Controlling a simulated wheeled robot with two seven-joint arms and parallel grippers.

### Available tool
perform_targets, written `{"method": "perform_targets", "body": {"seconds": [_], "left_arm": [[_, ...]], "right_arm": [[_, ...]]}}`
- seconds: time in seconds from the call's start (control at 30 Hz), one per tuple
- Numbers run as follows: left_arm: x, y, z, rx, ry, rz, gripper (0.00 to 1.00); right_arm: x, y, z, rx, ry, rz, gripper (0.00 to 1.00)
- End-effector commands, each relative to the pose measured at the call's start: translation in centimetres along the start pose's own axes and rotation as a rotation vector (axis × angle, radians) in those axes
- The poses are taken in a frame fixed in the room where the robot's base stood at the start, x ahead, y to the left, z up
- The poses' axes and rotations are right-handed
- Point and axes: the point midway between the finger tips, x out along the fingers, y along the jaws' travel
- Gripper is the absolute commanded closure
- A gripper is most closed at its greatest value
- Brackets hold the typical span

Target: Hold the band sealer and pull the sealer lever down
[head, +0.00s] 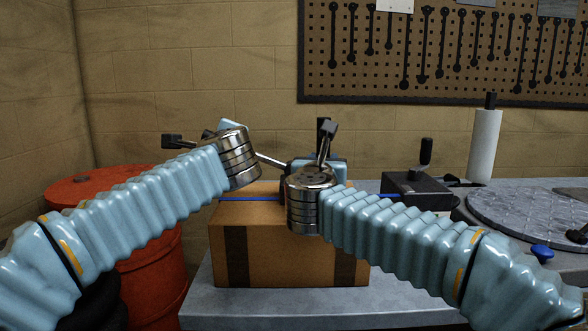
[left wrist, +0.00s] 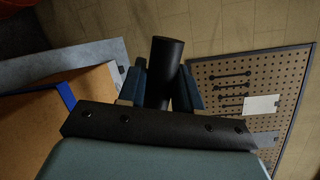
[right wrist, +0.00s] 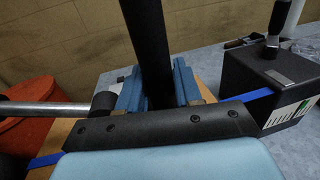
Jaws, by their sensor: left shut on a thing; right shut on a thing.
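The band sealer sits over the cardboard box (head: 265,215), mostly hidden behind my right arm in the head view. Its black upright handle (right wrist: 148,45) stands between the fingers of my right gripper (right wrist: 160,88), which is shut on it. The silver sealer lever (head: 271,160) runs from a black pivot beside the handle, up and left toward my left gripper. The rod also shows in the right wrist view (right wrist: 40,113). My left gripper (left wrist: 160,88) is shut on the lever's black cylindrical grip (left wrist: 166,60). The lever is raised at a shallow slant.
A blue band (head: 235,199) crosses the box top. The box stands on a grey table (head: 225,307). A red barrel (head: 150,260) is at left. A black block with a knob (head: 412,189), a white roll (head: 483,145) and a round grey plate (head: 530,207) are at right.

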Motion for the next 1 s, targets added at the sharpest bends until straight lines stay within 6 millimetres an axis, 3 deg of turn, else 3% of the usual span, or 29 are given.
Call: {"method": "perform_targets", "body": {"seconds": [0.4,1.0], "left_arm": [[0.5,2.6,-0.5,-0.158,0.035,0.037,1.00],[0.5,2.8,-0.6,-0.164,0.036,0.040,1.00]], "right_arm": [[0.0,0.0,0.0,0.004,0.000,0.001,1.00],[0.0,0.0,-0.1,0.004,0.001,0.001,1.00]]}}
